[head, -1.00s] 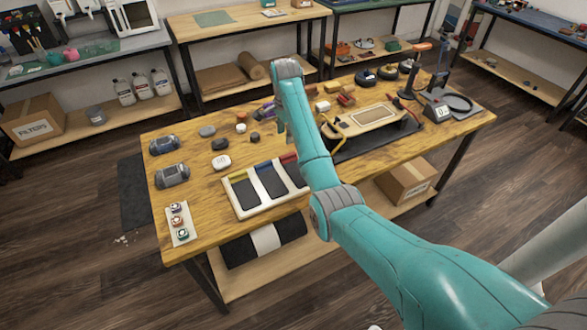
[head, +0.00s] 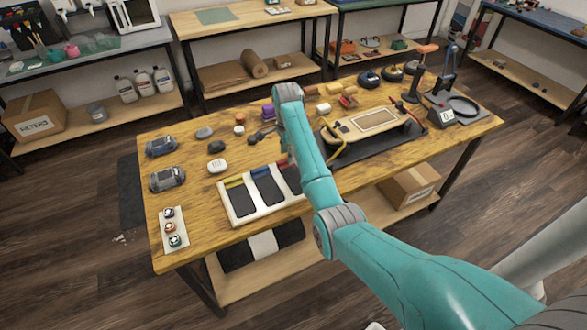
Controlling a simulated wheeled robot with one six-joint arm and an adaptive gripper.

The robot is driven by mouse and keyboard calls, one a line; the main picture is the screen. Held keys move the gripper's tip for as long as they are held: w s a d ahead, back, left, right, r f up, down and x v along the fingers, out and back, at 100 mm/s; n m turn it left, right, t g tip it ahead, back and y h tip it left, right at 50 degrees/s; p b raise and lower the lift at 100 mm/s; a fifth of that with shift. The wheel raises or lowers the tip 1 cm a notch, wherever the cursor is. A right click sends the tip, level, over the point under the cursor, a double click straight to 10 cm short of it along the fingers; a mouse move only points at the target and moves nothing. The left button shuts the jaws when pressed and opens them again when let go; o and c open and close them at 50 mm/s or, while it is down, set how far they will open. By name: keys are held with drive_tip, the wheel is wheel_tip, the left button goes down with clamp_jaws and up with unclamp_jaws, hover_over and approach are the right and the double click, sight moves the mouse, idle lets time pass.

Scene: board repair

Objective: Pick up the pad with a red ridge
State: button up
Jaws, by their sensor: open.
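A white tray (head: 268,213) near the table's front holds dark pads side by side. The left pad (head: 243,201) has a yellow ridge at its far end, and the middle pad (head: 268,187) has a blue one. The right pad (head: 290,177) is partly covered by my arm; a bit of its red ridge (head: 283,163) shows beside the arm. My gripper (head: 284,150) is small and mostly hidden beside my forearm, over the far right part of the tray. It is open, with nothing seen in it. Its height above the pad cannot be told.
Grey devices (head: 167,179), small rounded pieces (head: 217,165) and a strip with several round buttons (head: 174,230) lie left of the tray. A tan board (head: 365,125) on a dark mat lies right of my arm.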

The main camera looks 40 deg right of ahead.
wheel_tip(320, 180, down, 2)
drive_tip(key=shift+f, duration=0.1)
clamp_jaws()
